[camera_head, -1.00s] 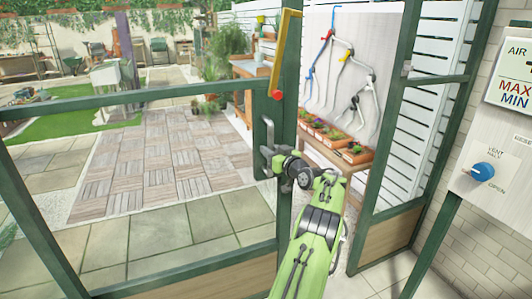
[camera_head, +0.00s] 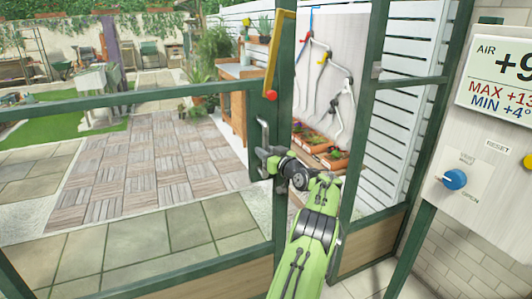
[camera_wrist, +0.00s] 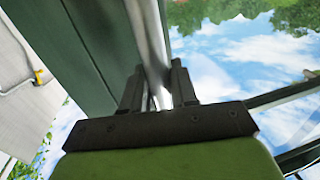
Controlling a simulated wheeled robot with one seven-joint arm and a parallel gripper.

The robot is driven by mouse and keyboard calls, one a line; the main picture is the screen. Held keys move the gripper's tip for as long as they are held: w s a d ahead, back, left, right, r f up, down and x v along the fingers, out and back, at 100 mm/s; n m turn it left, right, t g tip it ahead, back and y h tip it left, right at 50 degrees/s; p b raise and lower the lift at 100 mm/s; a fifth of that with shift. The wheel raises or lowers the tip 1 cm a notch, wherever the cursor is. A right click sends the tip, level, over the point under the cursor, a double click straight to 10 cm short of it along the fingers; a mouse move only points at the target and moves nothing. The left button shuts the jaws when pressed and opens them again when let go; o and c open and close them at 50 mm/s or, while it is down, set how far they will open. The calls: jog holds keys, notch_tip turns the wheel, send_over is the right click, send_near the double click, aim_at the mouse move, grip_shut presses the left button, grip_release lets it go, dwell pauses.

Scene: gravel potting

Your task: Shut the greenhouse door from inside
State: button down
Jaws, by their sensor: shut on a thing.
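The greenhouse door (camera_head: 130,97) has a dark green frame with large glass panes and stands ajar. A gap separates its right edge from the green door post (camera_head: 357,160). A grey upright bar handle (camera_head: 262,137) is on the door's right stile. My gripper (camera_head: 265,163) is shut on the lower part of this handle. In the wrist view, the dark fingers of my gripper (camera_wrist: 157,92) sit on both sides of the metal handle bar (camera_wrist: 150,35). The fingertips are partly hidden in the head view. A yellow lever with a red knob (camera_head: 277,55) is above the handle.
A wall panel with a blue knob (camera_head: 454,179) is at the right. Paving and wooden decking (camera_head: 150,165) lie beyond the glass.

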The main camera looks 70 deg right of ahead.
jog(key=c, duration=1)
grip_release()
jog(key=v, duration=1.5)
jog(key=shift+s+a, duration=0.2)
jog(key=shift+a, duration=0.15)
jog(key=shift+w, duration=0.1)
